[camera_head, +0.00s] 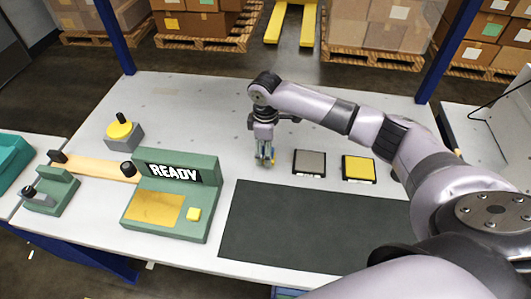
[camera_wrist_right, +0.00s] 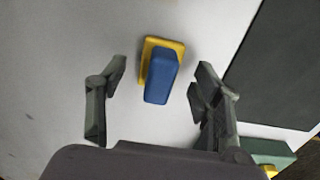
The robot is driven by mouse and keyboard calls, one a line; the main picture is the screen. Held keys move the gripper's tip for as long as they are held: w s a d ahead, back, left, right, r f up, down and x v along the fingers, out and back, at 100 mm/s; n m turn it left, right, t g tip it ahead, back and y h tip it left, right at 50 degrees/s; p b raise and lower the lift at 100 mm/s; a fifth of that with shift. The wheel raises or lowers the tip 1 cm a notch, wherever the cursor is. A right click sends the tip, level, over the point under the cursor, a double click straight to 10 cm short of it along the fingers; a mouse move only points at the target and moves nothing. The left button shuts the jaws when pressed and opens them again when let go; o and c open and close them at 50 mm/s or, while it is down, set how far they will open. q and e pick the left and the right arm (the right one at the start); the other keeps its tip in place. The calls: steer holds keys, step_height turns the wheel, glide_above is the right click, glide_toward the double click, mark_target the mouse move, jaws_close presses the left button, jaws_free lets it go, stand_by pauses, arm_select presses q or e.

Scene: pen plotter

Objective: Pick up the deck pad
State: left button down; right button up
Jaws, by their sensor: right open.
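A small pad with a blue block-shaped grip on a yellow base, which I take for the deck pad (camera_wrist_right: 160,76), lies on the light table in the right wrist view. My right gripper (camera_head: 265,160) points down over the table, left of two square pads. Its two fingers stand open on either side of the blue grip, with gaps on both sides, as the right wrist view shows (camera_wrist_right: 160,80). In the head view the gripper mostly hides the pad. My left gripper is not in view.
A grey square pad (camera_head: 309,163) and a yellow square pad (camera_head: 359,169) lie right of the gripper. A dark mat (camera_head: 300,230) lies in front. The back left tabletop is mostly clear.

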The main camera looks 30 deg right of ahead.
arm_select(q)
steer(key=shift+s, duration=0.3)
arm_select(e)
steer(key=shift+f, duration=0.55)
steer(key=shift+c, duration=0.6)
steer(key=c, duration=1.1)
steer(key=shift+r, duration=0.15)
arm_select(q)
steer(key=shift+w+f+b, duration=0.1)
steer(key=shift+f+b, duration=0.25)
steer(key=shift+b, duration=0.05)
arm_select(e)
step_height(320, 180, up, 20)
steer(key=shift+f, duration=0.1)
